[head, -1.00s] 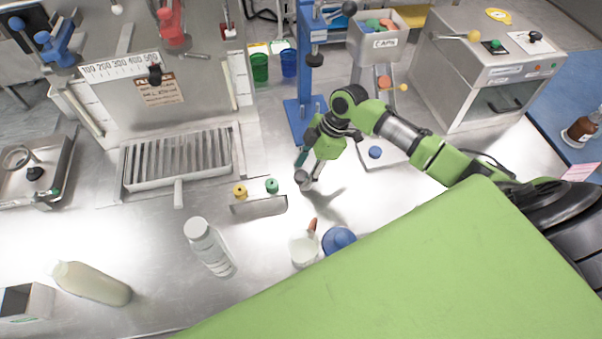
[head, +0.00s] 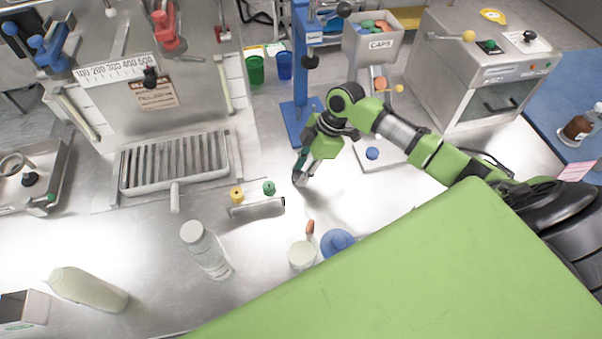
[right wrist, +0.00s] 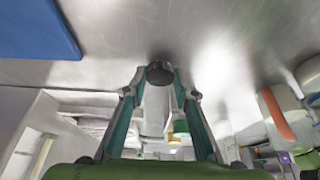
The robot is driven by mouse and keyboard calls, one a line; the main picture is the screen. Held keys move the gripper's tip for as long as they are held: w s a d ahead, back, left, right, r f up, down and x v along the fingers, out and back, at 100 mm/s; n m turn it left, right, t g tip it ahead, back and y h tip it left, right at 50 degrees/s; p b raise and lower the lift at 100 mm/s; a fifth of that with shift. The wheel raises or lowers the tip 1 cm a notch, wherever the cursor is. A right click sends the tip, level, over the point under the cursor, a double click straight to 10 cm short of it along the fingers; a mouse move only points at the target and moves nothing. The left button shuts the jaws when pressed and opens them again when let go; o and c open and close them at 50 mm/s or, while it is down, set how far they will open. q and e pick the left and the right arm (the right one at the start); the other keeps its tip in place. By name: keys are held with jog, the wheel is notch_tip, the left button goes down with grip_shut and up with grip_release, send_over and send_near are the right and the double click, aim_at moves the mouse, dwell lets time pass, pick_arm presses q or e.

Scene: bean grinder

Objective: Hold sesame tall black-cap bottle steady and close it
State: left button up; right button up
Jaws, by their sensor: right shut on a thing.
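My right gripper (head: 301,178) is above the steel bench near its middle, with the fingers pointing down. In the right wrist view its fingers (right wrist: 158,88) are closed on a dark round cap-like piece (right wrist: 159,72) at the tips. I cannot tell which is the sesame bottle. My left gripper is not in view.
A small metal stand (head: 258,208) with a yellow and a green knob is left of the gripper. A white cup (head: 302,256) and a blue round thing (head: 338,241) are below it. A blue press (head: 303,80) and a caps bin (head: 374,46) stand behind.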

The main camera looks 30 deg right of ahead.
jog(key=r, duration=0.1)
jog(key=r+b, duration=0.1)
jog(key=shift+s+r, duration=0.2)
jog(key=shift+r, duration=0.1)
jog(key=s+a+r+b, duration=0.2)
jog(key=s+r, duration=0.7)
jog(key=s, duration=0.4)
jog(key=shift+s+a+r+b, duration=0.2)
jog(key=shift+a+r+b, duration=0.05)
jog(key=shift+a+b, duration=0.1)
jog(key=w+a+r+m+t+h, duration=0.3)
jog(key=w+r+m, duration=0.4)
jog(key=m, duration=0.8)
jog(key=shift+w+a+r+h, duration=0.25)
jog(key=shift+w+r+h, duration=0.25)
jog(key=shift+w, duration=0.7)
jog(key=shift+f, duration=0.1)
